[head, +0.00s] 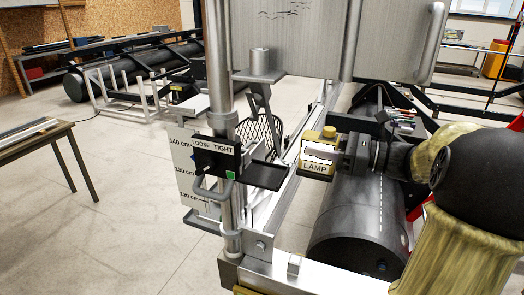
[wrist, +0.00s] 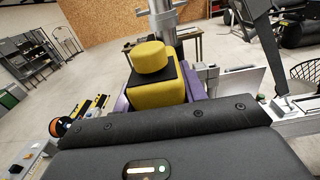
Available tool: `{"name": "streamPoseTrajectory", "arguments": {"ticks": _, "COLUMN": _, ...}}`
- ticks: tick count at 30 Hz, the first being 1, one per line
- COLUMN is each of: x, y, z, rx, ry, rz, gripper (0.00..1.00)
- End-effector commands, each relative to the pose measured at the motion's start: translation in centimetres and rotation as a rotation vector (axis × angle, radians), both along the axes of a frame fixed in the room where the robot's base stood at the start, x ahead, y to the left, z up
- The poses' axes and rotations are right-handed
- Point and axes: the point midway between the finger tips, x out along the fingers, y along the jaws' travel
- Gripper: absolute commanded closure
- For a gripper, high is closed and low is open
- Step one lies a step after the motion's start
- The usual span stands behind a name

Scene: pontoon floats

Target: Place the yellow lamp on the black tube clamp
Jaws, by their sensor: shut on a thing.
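The yellow lamp (head: 319,152), labelled LAMP, has a round yellow cap and is upright in my gripper (head: 322,160). In the wrist view the lamp (wrist: 158,88) sits between my purple fingers (wrist: 158,98), which are shut on it. The black tube clamp (head: 216,160) is on an upright metal tube, left of the lamp in the head view. It carries a LOOSE/TIGHT label, a small green mark and a flat black plate (head: 266,176) reaching right. The lamp is right of this plate, apart from it in the picture. In the wrist view the lamp mostly hides the clamp area.
A height scale (head: 190,172) hangs beside the tube (head: 221,65). A metal box (head: 300,38) and bracket are above. A wire basket (head: 262,138) is behind the plate. A black float (head: 360,225) lies below my gripper. A table (head: 38,140) stands left; floor between is clear.

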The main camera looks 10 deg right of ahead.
Motion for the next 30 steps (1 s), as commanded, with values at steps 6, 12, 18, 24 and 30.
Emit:
{"name": "streamPoseTrajectory", "arguments": {"ticks": 6, "x": 2.7, "y": 4.0, "z": 0.4, "rx": 0.002, "ry": 0.0, "rz": 0.008, "gripper": 1.0}}
{"name": "streamPoseTrajectory", "arguments": {"ticks": 12, "x": 5.2, "y": 7.4, "z": 0.4, "rx": 0.003, "ry": 0.0, "rz": 0.007, "gripper": 1.0}}
{"name": "streamPoseTrajectory", "arguments": {"ticks": 18, "x": 7.0, "y": 9.8, "z": 0.3, "rx": 0.002, "ry": -0.001, "rz": 0.004, "gripper": 1.0}}
{"name": "streamPoseTrajectory", "arguments": {"ticks": 24, "x": 7.3, "y": 10.0, "z": 0.1, "rx": 0.0, "ry": -0.001, "rz": 0.001, "gripper": 1.0}}
{"name": "streamPoseTrajectory", "arguments": {"ticks": 30, "x": 7.4, "y": 10.2, "z": 0.2, "rx": 0.001, "ry": -0.002, "rz": 0.002, "gripper": 1.0}}
